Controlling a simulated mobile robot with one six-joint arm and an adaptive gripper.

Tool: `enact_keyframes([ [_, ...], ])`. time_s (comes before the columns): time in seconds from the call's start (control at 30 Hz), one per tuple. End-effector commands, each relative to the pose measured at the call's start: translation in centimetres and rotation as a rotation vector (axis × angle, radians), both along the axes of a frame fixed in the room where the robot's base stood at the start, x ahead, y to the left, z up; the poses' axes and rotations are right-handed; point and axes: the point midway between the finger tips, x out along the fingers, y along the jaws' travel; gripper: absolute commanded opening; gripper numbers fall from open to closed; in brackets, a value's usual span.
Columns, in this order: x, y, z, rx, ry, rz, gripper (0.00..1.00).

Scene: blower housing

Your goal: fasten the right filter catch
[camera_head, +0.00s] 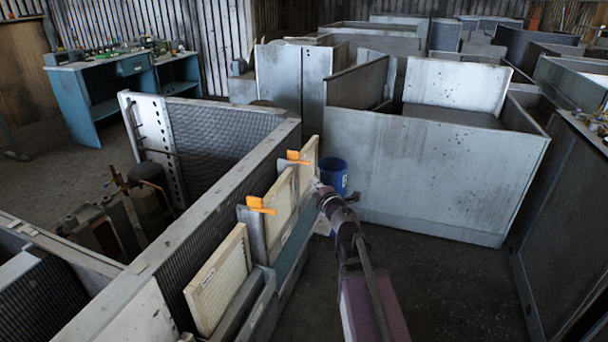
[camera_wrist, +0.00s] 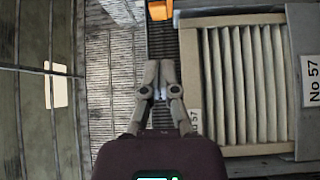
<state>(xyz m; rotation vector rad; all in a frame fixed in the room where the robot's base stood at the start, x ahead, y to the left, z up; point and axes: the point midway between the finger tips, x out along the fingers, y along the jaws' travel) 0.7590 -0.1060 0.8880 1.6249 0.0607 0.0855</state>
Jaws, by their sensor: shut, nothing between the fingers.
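Two orange catches stand out from the grey filter housing in the head view: a nearer one (camera_head: 260,205) and a farther one (camera_head: 297,156), which sits more to the right. Both stick out sideways at the tops of grey posts between cream-framed filters (camera_head: 218,278). My gripper (camera_head: 322,194) is beside the farther filters, right of the farther catch and apart from it. In the wrist view, my gripper (camera_wrist: 160,68) is shut and empty. An orange catch (camera_wrist: 160,10) shows just beyond its fingertips, cut off by the top edge. Which catch this is, I cannot tell.
A pleated filter (camera_wrist: 245,85) lies close right of my fingers in the wrist view, beside a "No 57" label (camera_wrist: 312,80). A blue bucket (camera_head: 332,175) stands behind my gripper. Large grey panels (camera_head: 440,170) stand beyond it; the floor (camera_head: 455,285) right of my arm is clear.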

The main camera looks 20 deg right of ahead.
Motion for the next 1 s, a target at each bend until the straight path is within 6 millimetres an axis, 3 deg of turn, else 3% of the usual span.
enact_keyframes([
  [0.2, -0.1, 0.7, -1.2, -0.053, 0.011, 0.061, 0.00],
  [0.67, 0.1, 0.7, -1.2, -0.056, 0.011, 0.065, 0.00],
  [1.0, 2.6, 1.0, -1.2, -0.056, 0.011, 0.065, 0.00],
])
